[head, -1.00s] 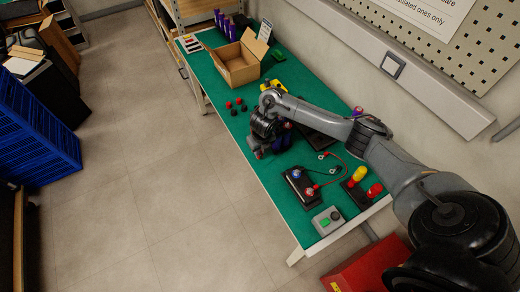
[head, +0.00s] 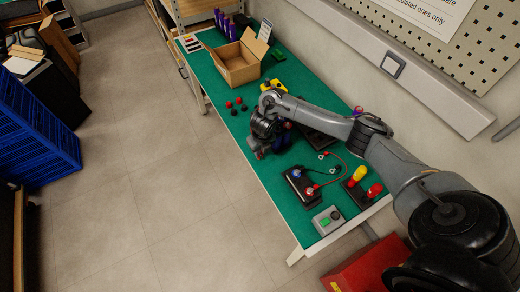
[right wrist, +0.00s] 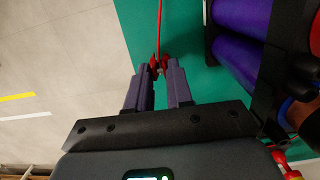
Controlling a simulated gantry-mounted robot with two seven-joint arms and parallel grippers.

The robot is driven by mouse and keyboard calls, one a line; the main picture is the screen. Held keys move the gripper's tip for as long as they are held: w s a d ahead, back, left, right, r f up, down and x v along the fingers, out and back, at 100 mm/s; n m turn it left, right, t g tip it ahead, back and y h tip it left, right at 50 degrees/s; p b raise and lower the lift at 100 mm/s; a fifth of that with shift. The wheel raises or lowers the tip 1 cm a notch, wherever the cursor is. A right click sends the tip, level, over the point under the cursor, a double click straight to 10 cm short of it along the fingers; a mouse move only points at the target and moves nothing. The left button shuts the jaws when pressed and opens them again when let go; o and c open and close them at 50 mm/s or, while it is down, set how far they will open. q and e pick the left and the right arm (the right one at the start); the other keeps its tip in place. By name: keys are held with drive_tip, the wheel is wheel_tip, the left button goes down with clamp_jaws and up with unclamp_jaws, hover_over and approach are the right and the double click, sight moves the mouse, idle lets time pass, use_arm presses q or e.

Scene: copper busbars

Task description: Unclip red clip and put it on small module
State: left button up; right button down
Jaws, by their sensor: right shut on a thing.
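My right gripper (head: 262,152) is low over the green table, near its left edge. In the right wrist view its purple-grey fingers (right wrist: 160,72) are closed around the small red clip (right wrist: 158,66). A red cable (right wrist: 159,25) runs up from the clip. Purple cylinders in a black holder (right wrist: 240,55) are just right of the fingers and apart from them; their tops show beside the gripper in the head view (head: 286,137). A small black block (head: 300,187) with blue and red terminals lies nearer the front. I cannot tell which is the small module. My left gripper is out of view.
An open cardboard box (head: 240,66) stands at the back. Red and black caps (head: 236,106) lie on the left of the table. Yellow and red handled tools (head: 362,182) and a grey button box (head: 327,221) are at the front.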

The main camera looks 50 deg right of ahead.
drive_tip(key=shift+f, duration=0.45)
drive_tip(key=shift+f+b, duration=0.2)
drive_tip(key=shift+b, duration=0.2)
drive_tip(key=c, duration=0.9)
unclamp_jaws()
drive_tip(key=shift+c, duration=0.2)
wheel_tip(320, 180, up, 6)
drive_tip(key=p, duration=0.5)
